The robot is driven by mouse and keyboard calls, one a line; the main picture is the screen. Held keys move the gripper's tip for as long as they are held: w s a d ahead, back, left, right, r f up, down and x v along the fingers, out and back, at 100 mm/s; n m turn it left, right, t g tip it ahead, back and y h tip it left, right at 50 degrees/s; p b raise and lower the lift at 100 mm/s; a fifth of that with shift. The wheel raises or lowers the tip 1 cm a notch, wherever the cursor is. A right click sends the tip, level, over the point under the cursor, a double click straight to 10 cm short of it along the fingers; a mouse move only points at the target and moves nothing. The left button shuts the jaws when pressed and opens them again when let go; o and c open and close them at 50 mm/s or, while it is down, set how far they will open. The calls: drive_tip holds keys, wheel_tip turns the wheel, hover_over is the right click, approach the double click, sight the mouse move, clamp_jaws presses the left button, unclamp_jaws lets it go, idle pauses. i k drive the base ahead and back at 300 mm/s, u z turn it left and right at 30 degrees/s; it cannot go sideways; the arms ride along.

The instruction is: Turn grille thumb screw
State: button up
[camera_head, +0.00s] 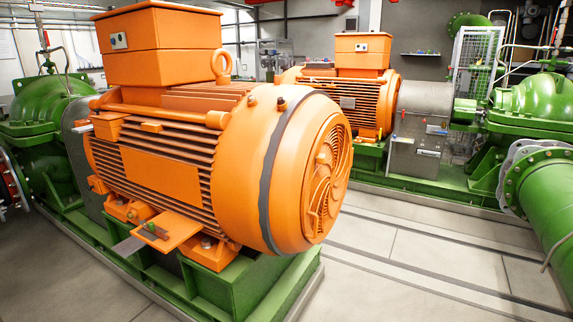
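A large orange motor (165,178) stands at the left and centre. The round slotted grille (328,190) is on its right end, seen at a steep angle. A small raised orange part (323,156) sits on the upper left of the grille; I cannot tell if it is the thumb screw. A small knob-like part (282,104) stands on top of the end cover beside a grey band (266,180). My gripper is not in view.
The motor rests on a green base (255,290). An orange plate (172,232) juts from its front with small items on it. A second orange motor (362,95) stands behind. A green pipe (550,200) is at the right. Open floor (400,270) lies right of the grille.

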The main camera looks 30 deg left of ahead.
sight(321, 159)
drive_tip(key=u, duration=1.2)
drive_tip(key=i, duration=1)
drive_tip(key=z, duration=0.45)
drive_tip(key=k, duration=1.1)
drive_tip(key=z, duration=1)
drive_tip(key=i, duration=0.9)
drive_tip(key=u, duration=0.55)
